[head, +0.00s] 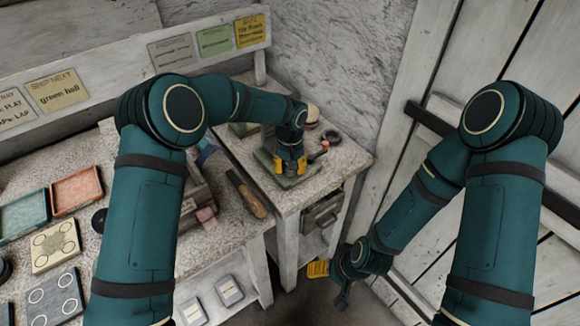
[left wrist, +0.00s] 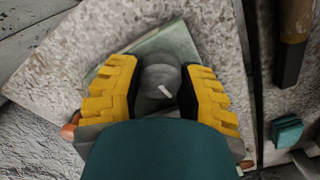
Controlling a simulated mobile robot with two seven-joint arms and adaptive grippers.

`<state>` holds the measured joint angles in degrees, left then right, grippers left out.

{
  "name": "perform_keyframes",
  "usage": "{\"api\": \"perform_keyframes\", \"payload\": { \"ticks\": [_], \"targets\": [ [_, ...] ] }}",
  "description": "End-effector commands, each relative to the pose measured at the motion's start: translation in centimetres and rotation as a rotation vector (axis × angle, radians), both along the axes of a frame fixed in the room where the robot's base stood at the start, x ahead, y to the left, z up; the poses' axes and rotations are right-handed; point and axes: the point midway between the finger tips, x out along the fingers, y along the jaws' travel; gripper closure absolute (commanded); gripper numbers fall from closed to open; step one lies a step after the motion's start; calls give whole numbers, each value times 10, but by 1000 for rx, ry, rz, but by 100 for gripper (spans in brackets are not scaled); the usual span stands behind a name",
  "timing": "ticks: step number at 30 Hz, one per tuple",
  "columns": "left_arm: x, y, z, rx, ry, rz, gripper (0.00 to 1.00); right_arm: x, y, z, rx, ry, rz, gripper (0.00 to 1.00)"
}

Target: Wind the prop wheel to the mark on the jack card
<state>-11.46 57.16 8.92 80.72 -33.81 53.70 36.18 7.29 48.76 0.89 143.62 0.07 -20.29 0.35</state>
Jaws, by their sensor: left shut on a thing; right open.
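My left gripper (head: 290,166) points down at a greenish base plate (head: 268,160) on the small bench. In the left wrist view, my left gripper (left wrist: 162,88) is shut on a grey round wheel (left wrist: 160,76) with a short white pointer mark, a finger on either side. This looks like the prop wheel; in the head view the gripper hides it. A yellow card (head: 250,31) hangs on the back rail beside a green card (head: 214,41) and a grey card (head: 172,53); I cannot read which is the jack card. My right gripper (head: 331,282) is open and empty, low beside the bench.
A red-tipped lever (head: 321,149) and a dark round disc (head: 332,136) lie right of my left gripper. A wooden-handled tool (head: 246,194) lies at the long bench's edge. Coloured trays (head: 77,190) stand at left. Floor space by the plank wall is free around my right gripper.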

Motion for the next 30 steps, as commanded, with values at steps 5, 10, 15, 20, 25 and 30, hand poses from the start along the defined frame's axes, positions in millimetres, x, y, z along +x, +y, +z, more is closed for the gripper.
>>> {"api": "perform_keyframes", "payload": {
  "ticks": [5, 10, 15, 20, 25, 30],
  "targets": [
    [-2, 0, -1, 1, 5, -15, 98, 0, 0, 0, 0, 0, 0, 27],
    [-2, 0, -2, 1, 6, -15, 98, 0, 0, 0, 0, 0, 0, 27],
    [-2, 0, -2, 1, 6, -15, 52, 0, 0, 0, 0, 0, 0, 27],
    [-1, 0, -1, 1, 4, -14, 27, 0, 0, 0, 0, 0, 0, 27],
    [-1, 0, -1, 1, 3, -14, 27, 0, 0, 0, 0, 0, 0, 27],
    [0, 0, 7, 0, 0, -13, 27, 0, 0, 0, 0, 0, 0, 27]
  ]
}}
